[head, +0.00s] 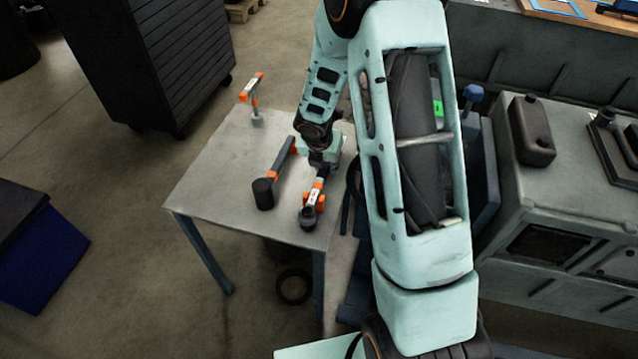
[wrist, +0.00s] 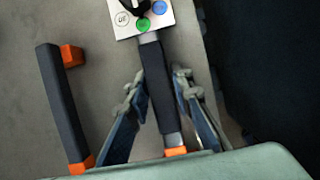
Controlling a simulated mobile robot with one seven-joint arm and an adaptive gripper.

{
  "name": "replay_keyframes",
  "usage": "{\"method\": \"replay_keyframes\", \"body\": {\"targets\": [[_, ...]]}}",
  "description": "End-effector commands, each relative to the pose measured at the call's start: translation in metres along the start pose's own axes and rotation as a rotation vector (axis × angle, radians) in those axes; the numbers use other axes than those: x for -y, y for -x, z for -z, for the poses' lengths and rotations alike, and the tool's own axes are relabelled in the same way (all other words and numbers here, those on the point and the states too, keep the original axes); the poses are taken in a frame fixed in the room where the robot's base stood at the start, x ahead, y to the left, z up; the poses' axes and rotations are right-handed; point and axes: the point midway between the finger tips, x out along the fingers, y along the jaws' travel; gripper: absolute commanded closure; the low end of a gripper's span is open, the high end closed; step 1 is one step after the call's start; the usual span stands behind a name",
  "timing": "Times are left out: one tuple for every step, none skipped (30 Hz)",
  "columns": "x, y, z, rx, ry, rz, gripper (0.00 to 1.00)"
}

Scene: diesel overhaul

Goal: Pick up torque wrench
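The torque wrench (head: 308,215) lies on the grey table, with its head toward the table's front edge. In the wrist view its dark handle (wrist: 156,70) runs between my two fingers, with orange at the lower end. A pale panel with a green and a blue button shows at the top of that view. My gripper (head: 319,163) is low over the handle in the head view. In the wrist view my gripper (wrist: 159,88) is open, one finger on each side of the handle, with narrow gaps. Whether the fingertips reach the table is unclear.
A black-and-orange tool with a dark cylindrical end (head: 264,194) lies close on the left; its handle shows in the wrist view (wrist: 60,105). Another orange tool (head: 252,92) is at the table's far left corner. The table (head: 210,185) is bare between them. A large grey engine block (head: 560,190) stands right.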

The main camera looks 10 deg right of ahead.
Motion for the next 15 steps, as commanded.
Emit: {"method": "replay_keyframes", "body": {"targets": [[0.0000,0.0001,0.0001,0.000,0.000,0.000,0.87],[0.0000,0.0001,0.0001,0.000,0.000,0.000,0.90],[0.0000,0.0001,0.0002,0.000,0.000,0.000,0.95],[0.0000,0.0001,0.0001,0.000,0.000,0.000,0.98],[0.0000,0.0001,0.0002,0.000,0.000,0.000,1.00],[0.0000,0.0002,0.0002,0.000,0.000,0.000,1.00],[0.0000,0.0001,0.0002,0.000,0.000,0.000,1.00],[0.0000,0.0001,0.0002,0.000,0.000,0.000,1.00],[0.0000,0.0002,0.0002,0.000,0.000,0.000,1.00],[0.0000,0.0002,0.0002,0.000,0.000,0.000,1.00],[0.0000,0.0002,0.0003,0.000,0.000,0.000,1.00],[0.0000,0.0002,0.0003,0.000,0.000,0.000,1.00],[0.0000,0.0002,0.0003,0.000,0.000,0.000,1.00],[0.0000,0.0002,0.0003,0.000,0.000,0.000,1.00],[0.0000,0.0002,0.0003,0.000,0.000,0.000,1.00]]}}
